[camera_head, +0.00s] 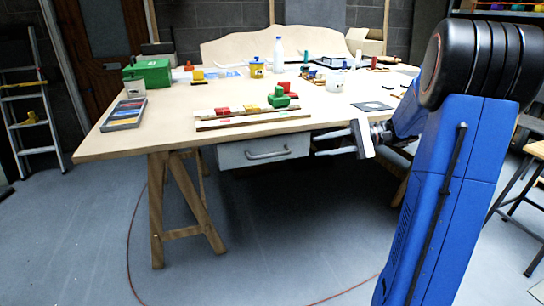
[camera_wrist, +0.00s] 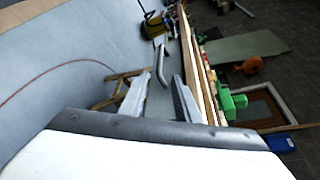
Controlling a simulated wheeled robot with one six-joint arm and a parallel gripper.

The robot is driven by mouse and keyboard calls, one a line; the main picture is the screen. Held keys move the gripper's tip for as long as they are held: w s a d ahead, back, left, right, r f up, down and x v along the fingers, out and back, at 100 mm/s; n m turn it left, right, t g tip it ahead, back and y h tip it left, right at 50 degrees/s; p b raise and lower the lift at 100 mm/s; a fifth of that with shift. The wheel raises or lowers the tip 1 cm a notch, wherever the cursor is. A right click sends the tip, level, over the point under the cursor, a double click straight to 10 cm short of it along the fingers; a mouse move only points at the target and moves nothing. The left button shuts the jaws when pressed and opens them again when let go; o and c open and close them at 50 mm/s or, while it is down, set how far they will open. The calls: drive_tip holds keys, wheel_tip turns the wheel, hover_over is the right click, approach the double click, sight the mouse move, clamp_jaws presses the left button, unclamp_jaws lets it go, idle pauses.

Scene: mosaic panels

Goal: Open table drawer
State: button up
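The table drawer (camera_head: 232,156) is a light grey box under the front edge of the wooden table (camera_head: 120,143). Its front sits close beneath the tabletop and looks shut. A grey bar handle (camera_head: 268,155) is on the drawer front. My gripper (camera_head: 318,143) is to the right of the drawer, with its two fingers spread apart and pointing left toward the handle. In the wrist view, the handle (camera_wrist: 160,62) lies ahead of the open fingers (camera_wrist: 157,88), roughly in line with the gap between them. Nothing is held, and the handle appears apart from the fingertips.
Blocks, a green box (camera_head: 148,72), cups and a white bottle (camera_head: 279,55) stand on the tabletop. A trestle leg (camera_head: 157,210) stands left of the drawer. A thin red cable (camera_head: 131,235) lies on the floor. The floor before the drawer is mostly clear.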

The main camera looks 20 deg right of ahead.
sight(278, 154)
drive_tip(key=x, duration=1.7)
drive_tip(key=shift+a, duration=0.15)
clamp_jaws()
